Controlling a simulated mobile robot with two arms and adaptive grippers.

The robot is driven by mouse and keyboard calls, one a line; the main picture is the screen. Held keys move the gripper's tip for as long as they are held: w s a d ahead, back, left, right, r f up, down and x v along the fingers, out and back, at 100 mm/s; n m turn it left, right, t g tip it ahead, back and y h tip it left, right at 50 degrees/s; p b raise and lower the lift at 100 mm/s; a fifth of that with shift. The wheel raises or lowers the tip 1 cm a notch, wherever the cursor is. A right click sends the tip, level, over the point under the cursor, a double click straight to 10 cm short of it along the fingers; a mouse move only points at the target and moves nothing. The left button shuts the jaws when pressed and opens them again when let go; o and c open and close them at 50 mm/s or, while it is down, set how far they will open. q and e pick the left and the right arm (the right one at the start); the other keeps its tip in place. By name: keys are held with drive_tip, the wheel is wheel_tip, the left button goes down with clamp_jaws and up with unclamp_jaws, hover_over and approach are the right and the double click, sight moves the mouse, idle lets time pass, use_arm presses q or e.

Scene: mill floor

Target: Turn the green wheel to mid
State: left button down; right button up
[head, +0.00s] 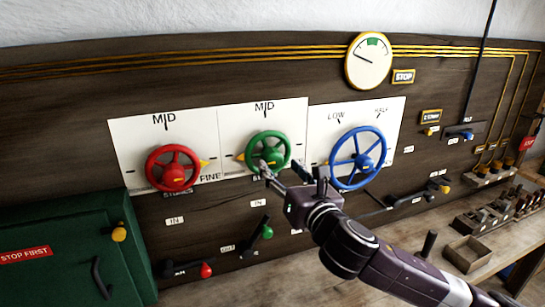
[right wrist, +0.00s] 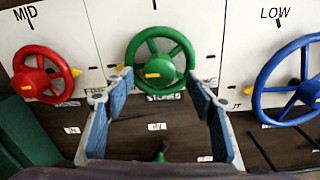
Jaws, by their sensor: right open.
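The green wheel (head: 284,146) is mounted on a white plate (head: 290,110) in the middle of the panel, with MID marked above it. A yellow pointer (head: 240,157) shows at the wheel's left side, away from the MID mark. My right gripper (head: 268,172) is at the wheel's lower part, coming from the lower right, and hides some of it. In the right wrist view the green wheel (right wrist: 160,68) stands ahead, between and beyond the two spread fingers (right wrist: 158,82). Nothing is held; whether a fingertip touches the rim I cannot tell. My left gripper is out of view.
A red wheel (head: 172,168) is to the left and a blue wheel (head: 358,158) to the right. Below are a green-handled lever (head: 267,232) and a red-knobbed lever (head: 206,270). A green cabinet (head: 60,225) stands lower left. A bench (head: 400,240) with small boxes is lower right.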

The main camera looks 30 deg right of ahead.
sight(276, 162)
drive_tip(key=shift+p+x, duration=0.85)
drive_tip(key=shift+x, duration=2.15)
drive_tip(key=shift+f, duration=0.1)
drive_tip(key=c, duration=1.2)
